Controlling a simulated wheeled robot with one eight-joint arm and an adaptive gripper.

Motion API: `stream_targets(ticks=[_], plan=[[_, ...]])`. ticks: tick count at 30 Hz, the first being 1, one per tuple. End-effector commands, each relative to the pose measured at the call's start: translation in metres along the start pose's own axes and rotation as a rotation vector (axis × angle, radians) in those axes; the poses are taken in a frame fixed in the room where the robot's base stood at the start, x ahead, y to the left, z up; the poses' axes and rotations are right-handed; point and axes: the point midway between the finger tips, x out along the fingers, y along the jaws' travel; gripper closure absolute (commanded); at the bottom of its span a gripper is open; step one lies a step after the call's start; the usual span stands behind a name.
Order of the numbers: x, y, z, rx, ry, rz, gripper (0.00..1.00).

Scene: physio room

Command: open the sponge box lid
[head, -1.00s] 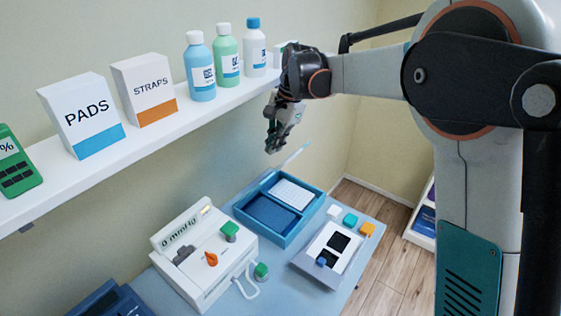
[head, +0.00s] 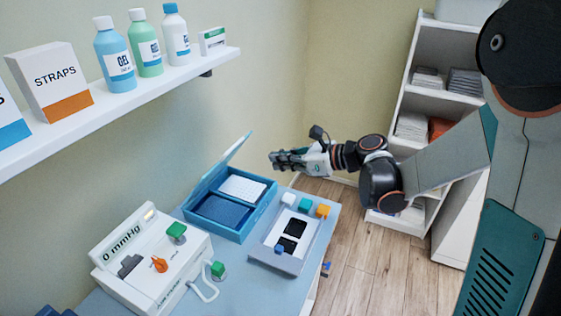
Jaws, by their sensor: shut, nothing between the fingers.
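The blue sponge box (head: 233,233) stands on the table against the wall. Its lid (head: 236,150) is raised on the wall side, tilted up and open. Inside are a dark blue sponge block (head: 220,210) and a white dimpled block (head: 242,188). My gripper (head: 274,161) is shut and empty. In the picture it is to the right of the lid's top and above the box's far right corner, apart from both. Its fingers point left toward the wall.
A white mmHg device (head: 150,260) stands left of the box. A tray (head: 272,262) with black pads and small coloured blocks lies to the right. A wall shelf (head: 120,105) holds bottles and boxes. Open floor (head: 350,245) and a shelf unit (head: 420,60) are at the right.

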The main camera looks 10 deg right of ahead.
Motion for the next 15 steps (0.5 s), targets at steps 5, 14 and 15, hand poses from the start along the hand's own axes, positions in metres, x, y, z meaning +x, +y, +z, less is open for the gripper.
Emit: stream_targets(ticks=[5,14,15], plan=[[0.039,0.001,-0.002,-0.003,0.002,0.004,1.00],[0.084,0.001,0.013,-0.003,0.001,0.003,1.00],[0.087,0.001,0.016,-0.003,0.001,0.002,1.00]])
